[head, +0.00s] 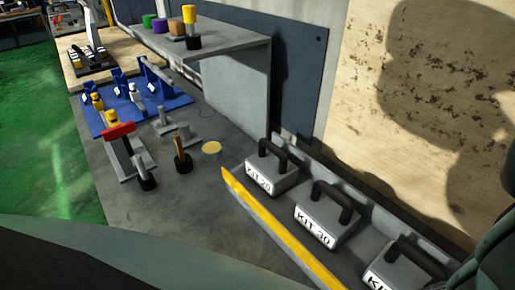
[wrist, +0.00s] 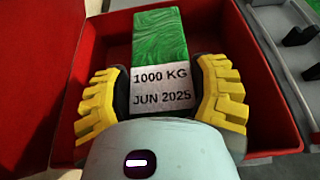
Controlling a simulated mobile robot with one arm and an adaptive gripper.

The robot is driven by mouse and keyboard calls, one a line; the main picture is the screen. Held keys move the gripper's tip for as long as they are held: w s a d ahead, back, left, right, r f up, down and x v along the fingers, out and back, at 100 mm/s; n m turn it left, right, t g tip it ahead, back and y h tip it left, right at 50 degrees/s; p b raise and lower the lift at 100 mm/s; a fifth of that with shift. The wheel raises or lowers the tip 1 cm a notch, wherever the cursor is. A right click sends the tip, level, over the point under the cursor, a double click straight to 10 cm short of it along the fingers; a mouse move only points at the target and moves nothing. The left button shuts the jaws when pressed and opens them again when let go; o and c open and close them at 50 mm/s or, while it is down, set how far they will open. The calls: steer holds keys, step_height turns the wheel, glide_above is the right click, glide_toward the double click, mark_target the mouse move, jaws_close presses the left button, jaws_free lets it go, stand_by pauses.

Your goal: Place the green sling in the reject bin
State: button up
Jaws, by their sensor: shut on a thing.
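In the wrist view the green sling (wrist: 160,38) is a folded green bundle with a white label (wrist: 161,88) reading "1000 KG JUN 2025". My gripper (wrist: 162,95) has its yellow ribbed fingers on both sides of the sling at the label and is shut on it. A red open bin (wrist: 97,45) lies behind and around the sling in this view. The sling is within the bin's outline, but I cannot tell its height above the floor of the bin. The head view shows neither my gripper, the sling nor the red bin.
In the head view, grey kit cases (head: 272,172) stand in a tray with a yellow front edge (head: 275,228). A grey shelf (head: 225,45) carries coloured cylinders. Tools (head: 182,155) and a blue holder (head: 135,112) lie on the bench. Grey fixtures (wrist: 290,40) adjoin the bin at right.

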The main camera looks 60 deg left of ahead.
steer(key=shift+w+a+f, duration=0.1)
steer(key=shift+f, duration=0.2)
steer(key=o, duration=1.4)
steer(key=shift+r, duration=0.1)
steer(key=shift+a+r, duration=0.1)
steer(key=shift+r, duration=0.4)
steer(key=s+a+r+b, duration=0.1)
steer(key=a+b, duration=0.1)
steer(key=a, duration=1.2)
steer(key=shift+a+b, duration=0.3)
steer(key=shift+b, duration=0.05)
